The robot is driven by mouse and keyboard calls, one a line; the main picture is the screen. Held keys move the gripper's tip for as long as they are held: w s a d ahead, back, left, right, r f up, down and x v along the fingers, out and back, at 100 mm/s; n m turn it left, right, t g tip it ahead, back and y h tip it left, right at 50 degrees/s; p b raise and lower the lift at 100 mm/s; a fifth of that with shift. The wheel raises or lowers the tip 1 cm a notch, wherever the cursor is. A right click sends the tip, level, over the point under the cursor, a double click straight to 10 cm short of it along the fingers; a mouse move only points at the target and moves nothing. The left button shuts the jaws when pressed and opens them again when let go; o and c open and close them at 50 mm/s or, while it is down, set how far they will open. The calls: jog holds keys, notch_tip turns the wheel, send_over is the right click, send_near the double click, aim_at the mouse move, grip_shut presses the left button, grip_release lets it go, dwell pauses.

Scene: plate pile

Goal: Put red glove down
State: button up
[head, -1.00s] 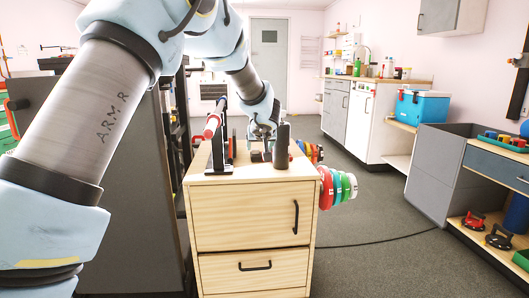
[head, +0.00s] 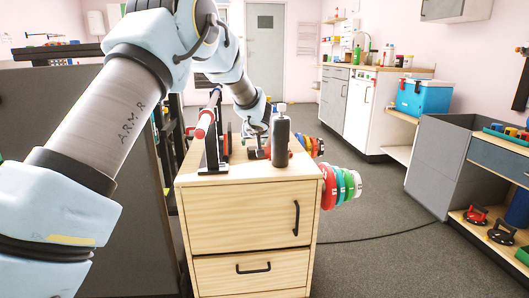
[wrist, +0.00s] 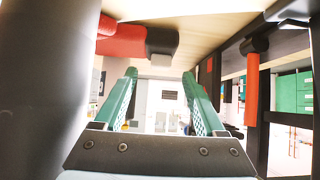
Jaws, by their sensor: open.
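No clear red glove shows in any view. My gripper (wrist: 160,75) is open in the wrist view, its two green fingers well apart with nothing between them. A red piece (wrist: 125,42) with a dark end lies against the wooden surface above the fingers in that view, apart from them; I cannot tell whether it is the glove. In the head view, my gripper is low over the wooden cabinet's top (head: 235,176), behind a dark bottle (head: 281,143), and its fingertips are hard to make out. A little red shows beside the bottle there.
A black stand (head: 213,145) with a red-ended bar is left of my gripper on the cabinet. Coloured discs (head: 335,187) stick out from the cabinet's right side. A blue cooler (head: 425,97) stands on the right bench. The floor (head: 375,215) right of the cabinet is clear.

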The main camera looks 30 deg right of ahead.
aim_at(252, 145)
jog(key=p+x, duration=0.1)
jog(key=x, duration=0.3)
grip_shut()
dwell(0.6)
